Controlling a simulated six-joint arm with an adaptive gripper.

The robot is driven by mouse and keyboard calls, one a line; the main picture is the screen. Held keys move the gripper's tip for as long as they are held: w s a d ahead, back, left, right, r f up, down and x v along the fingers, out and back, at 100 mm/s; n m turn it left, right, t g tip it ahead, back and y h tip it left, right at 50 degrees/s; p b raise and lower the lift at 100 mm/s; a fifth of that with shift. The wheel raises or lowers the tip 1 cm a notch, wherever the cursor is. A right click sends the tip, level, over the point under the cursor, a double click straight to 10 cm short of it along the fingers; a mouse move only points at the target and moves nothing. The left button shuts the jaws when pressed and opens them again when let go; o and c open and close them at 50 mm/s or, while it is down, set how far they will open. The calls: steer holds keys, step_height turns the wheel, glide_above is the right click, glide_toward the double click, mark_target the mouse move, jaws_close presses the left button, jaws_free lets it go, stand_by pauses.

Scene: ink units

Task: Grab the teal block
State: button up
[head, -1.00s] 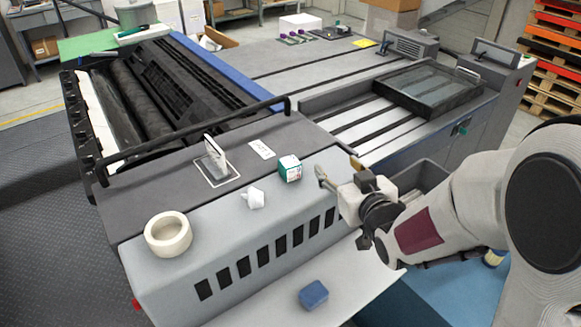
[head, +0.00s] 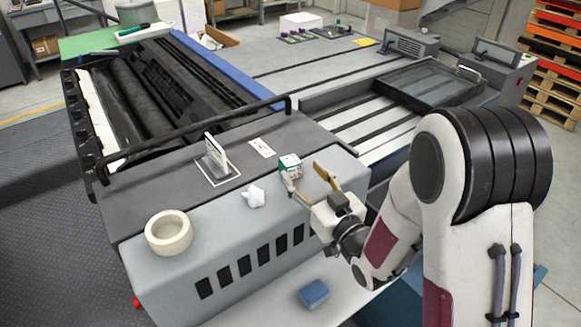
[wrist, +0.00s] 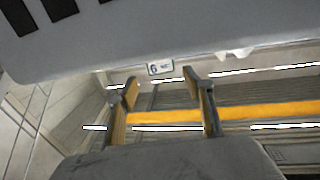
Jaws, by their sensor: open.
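The teal block (head: 291,162) is a small cube with white markings. It sits on the grey machine cover in the head view, near the cover's right part. In the wrist view the block (wrist: 160,67) shows small beyond the gap between the fingers, with a label on its face. My gripper (head: 306,176) is open and empty, just to the front right of the block. One fingertip overlaps the block's lower part in the head view; I cannot tell if they touch. Both fingers (wrist: 160,83) show in the wrist view, apart.
A crumpled white paper (head: 253,196) and a roll of tape (head: 169,232) lie left of the block. A white upright piece (head: 216,155) and a label (head: 262,148) are behind them. A blue block (head: 314,293) lies on the lower pale surface.

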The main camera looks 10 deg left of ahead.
mark_target(286, 156)
steer(key=shift+w, duration=0.1)
steer(key=shift+x, duration=1.25)
steer(key=shift+a, duration=0.15)
steer(key=shift+f+x, duration=0.15)
steer(key=shift+x, duration=0.55)
steer(key=shift+f+x, duration=0.1)
steer(key=shift+x, duration=1.7)
steer(key=shift+a, duration=0.1)
steer(key=c, duration=1.2)
